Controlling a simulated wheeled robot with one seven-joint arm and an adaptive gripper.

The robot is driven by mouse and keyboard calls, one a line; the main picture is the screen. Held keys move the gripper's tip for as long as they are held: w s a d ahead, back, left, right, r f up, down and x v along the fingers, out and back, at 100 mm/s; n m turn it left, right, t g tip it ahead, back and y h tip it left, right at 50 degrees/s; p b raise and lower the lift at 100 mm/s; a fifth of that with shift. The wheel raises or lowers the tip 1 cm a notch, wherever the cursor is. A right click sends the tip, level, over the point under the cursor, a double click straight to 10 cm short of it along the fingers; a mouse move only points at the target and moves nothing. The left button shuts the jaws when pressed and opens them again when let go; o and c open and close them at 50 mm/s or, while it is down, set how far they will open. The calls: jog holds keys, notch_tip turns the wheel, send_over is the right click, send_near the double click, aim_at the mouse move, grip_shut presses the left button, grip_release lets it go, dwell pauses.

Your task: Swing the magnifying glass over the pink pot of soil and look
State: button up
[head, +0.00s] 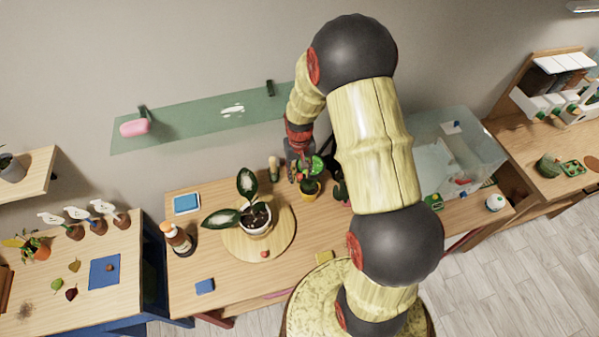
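My arm reaches over the middle table, and my gripper (299,167) is small and far off near the table's back edge. A round green thing (318,165) shows right beside its fingers; I cannot tell whether it is the magnifying glass or whether the fingers touch it. Just below is a small yellow-orange pot with a plant (310,188). A dark plant right of it is partly hidden by my arm, with a bit of pink at its base (347,204); I cannot tell whether this is the pink pot. No soil in a pink pot is visible.
A white pot with a large-leaved plant (255,218) stands on a round wooden board (286,238). A brown bottle (177,240) is at left. A glass tank (480,150) stands right of my arm. A green wall shelf (190,124) holds a pink lump (134,127).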

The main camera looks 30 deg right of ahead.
jog(key=shift+c, duration=1.2)
grip_shut()
